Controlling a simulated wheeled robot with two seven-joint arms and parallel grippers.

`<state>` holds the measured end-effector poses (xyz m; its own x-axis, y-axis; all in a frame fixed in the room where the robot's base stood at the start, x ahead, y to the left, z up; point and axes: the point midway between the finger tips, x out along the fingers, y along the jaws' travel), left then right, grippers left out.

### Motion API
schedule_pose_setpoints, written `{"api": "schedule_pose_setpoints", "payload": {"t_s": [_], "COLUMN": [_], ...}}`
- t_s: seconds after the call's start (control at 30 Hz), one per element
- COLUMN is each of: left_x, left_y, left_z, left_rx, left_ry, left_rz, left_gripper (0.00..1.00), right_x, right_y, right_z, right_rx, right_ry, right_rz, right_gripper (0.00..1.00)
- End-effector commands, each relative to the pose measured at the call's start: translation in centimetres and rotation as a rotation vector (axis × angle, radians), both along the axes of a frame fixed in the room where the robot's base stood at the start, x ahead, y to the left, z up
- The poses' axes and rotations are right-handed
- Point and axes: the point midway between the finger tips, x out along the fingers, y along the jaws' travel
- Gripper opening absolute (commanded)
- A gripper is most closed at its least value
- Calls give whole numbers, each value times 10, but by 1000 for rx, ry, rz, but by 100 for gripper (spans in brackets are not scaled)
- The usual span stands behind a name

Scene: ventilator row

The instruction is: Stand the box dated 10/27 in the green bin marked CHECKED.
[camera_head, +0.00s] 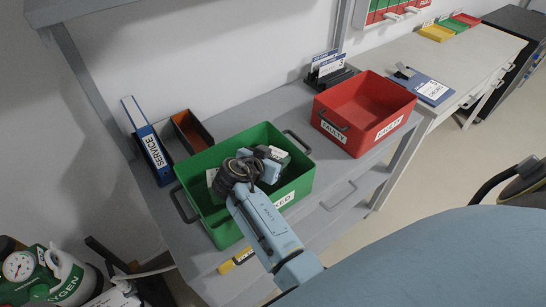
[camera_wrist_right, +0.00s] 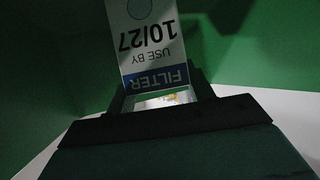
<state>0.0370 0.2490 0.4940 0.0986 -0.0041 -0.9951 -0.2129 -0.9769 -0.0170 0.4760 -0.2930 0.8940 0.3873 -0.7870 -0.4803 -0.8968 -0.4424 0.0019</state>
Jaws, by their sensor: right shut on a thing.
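The green bin (camera_head: 191,168) stands on the grey bench, its front label partly covered by my right arm; the letters "KED" show. My right gripper (camera_head: 266,163) is inside the bin's outline, over its middle. In the right wrist view my right gripper (camera_wrist_right: 160,90) is shut on a white box (camera_wrist_right: 155,50) with a blue band, reading FILTER, USE BY 10/27, upside down in that picture. Green bin wall lies behind and beside it. Whether the box touches the bin floor is hidden. My left gripper is not in view.
A red bin (camera_head: 338,137) marked FAULTY stands to the right. A blue SERVICE binder (camera_head: 150,142) and a brown open box (camera_head: 192,131) stand behind on the left. A dark holder with cards (camera_head: 328,72) stands at the back. A green oxygen cylinder (camera_head: 35,285) is at lower left.

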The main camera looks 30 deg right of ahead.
Motion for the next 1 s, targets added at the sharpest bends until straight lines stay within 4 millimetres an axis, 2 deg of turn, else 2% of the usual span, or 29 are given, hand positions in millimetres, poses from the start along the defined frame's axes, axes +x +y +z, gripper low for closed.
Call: {"api": "schedule_pose_setpoints", "payload": {"t_s": [0.37,0.4,0.53,0.9,1.0], "left_x": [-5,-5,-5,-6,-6], "left_y": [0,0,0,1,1], "left_z": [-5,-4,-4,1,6], "left_rx": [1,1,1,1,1], "left_ry": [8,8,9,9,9], "left_rz": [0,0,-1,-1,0], "left_gripper": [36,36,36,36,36], "right_x": [0,0,0,0,-5], "right_y": [0,0,0,0,12], "right_z": [-5,-4,-3,1,8], "right_rx": [0,1,1,1,4], "right_ry": [-2,-1,-1,-1,-1], "right_rz": [0,0,0,0,3], "right_gripper": [30,56,73,74,74]}}
